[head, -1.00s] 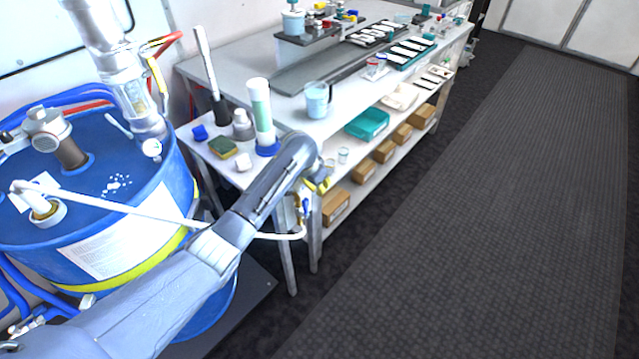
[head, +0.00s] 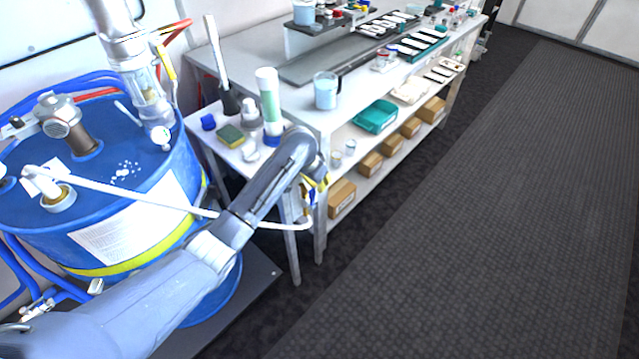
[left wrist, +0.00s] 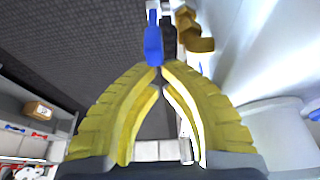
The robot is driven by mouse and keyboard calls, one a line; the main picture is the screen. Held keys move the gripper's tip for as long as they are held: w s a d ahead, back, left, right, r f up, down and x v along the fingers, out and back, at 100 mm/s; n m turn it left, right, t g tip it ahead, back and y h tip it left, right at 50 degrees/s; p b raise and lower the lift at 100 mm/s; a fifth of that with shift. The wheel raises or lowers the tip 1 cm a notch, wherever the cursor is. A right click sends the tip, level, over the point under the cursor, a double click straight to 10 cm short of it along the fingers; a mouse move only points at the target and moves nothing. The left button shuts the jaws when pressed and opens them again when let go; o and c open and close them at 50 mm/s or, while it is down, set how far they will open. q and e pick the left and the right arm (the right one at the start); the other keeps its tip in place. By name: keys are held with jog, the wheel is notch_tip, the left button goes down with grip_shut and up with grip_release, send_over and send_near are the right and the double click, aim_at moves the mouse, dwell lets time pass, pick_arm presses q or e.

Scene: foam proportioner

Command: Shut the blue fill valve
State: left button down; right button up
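The blue fill valve shows in the left wrist view as a blue lever (left wrist: 153,45) just past my fingertips, with a brass fitting to its right. In the head view the valve is small and mostly hidden beside my gripper. My left gripper (left wrist: 160,70) has yellow fingers whose tips come together at the lever's near end; I cannot tell whether they touch it. In the head view my left gripper (head: 318,184) is at the near end of the bench, largely covered by my own wrist. My right gripper is not in view.
A blue drum (head: 180,190) with hoses and a pump stands at the left. A white hose (head: 130,192) runs from its top toward the valve area. The white bench (head: 290,105) carries a jug (head: 326,90), a sponge (head: 230,135) and bottles. The floor at the right is clear.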

aim_at(310, 191)
pick_arm(q)
jog(key=shift+s+a+r+t+h, duration=0.1)
jog(key=shift+s+a+t+h, duration=0.3)
jog(key=shift+s+a+r+t+h, duration=0.15)
jog(key=shift+s+a+t+h, duration=0.35)
jog(key=shift+s+t+h, duration=0.1)
jog(key=shift+s+a+r, duration=0.1)
jog(key=shift+s+a, duration=0.65)
jog(key=shift+s, duration=0.05)
